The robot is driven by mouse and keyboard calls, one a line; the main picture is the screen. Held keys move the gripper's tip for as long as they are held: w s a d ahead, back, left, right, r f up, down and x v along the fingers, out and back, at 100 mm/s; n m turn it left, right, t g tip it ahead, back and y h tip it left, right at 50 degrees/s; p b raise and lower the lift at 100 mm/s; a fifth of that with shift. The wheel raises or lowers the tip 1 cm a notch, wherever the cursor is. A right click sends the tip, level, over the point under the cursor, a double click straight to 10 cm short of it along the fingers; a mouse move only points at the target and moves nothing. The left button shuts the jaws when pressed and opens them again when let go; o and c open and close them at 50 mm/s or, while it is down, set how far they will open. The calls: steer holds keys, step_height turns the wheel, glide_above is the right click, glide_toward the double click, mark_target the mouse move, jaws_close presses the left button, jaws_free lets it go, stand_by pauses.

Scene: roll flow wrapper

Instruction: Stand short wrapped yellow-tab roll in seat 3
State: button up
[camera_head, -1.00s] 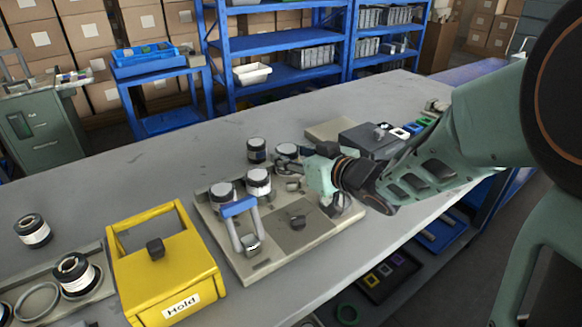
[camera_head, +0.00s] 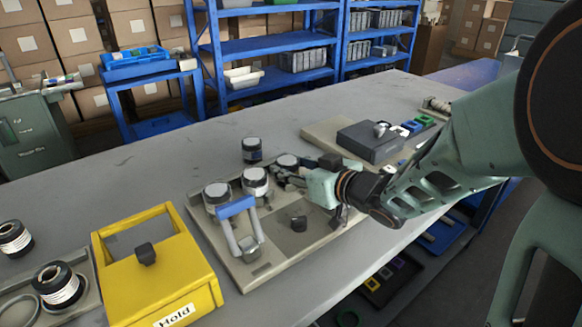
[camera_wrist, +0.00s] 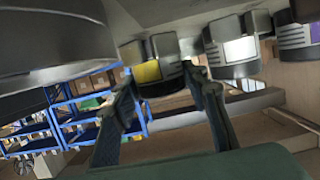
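The yellow-tab roll (camera_wrist: 150,72) is between the two fingers of my gripper (camera_wrist: 165,100) in the wrist view, which look closed on its sides. In the head view the roll (camera_head: 287,161) has a pale top and dark side, and my gripper (camera_head: 300,177) reaches it from the right. It is upright at the far end of the beige seat board (camera_head: 262,272), in line with two other rolls (camera_head: 216,195) (camera_head: 255,181). The wrist view shows white-tab (camera_wrist: 238,50) and purple-tab (camera_wrist: 300,38) rolls beside it. Whether its base touches the seat is hidden.
A yellow Hold box (camera_head: 160,290) is left; a dark grey case (camera_head: 370,141) is right. The back-left bench is clear.

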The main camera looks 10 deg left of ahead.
steer(key=o, duration=0.3)
steer(key=shift+r, duration=0.15)
steer(key=shift+s+d+r, duration=0.1)
steer(key=shift+d+r, duration=0.05)
steer(key=shift+r, duration=0.05)
steer(key=p+v, duration=0.3)
steer(key=v, duration=0.7)
steer(key=shift+s+d+r, duration=0.1)
steer(key=shift+s+d, duration=0.1)
steer(key=shift+d, duration=0.05)
steer(key=shift+s+d, duration=0.3)
steer(key=shift+s, duration=0.05)
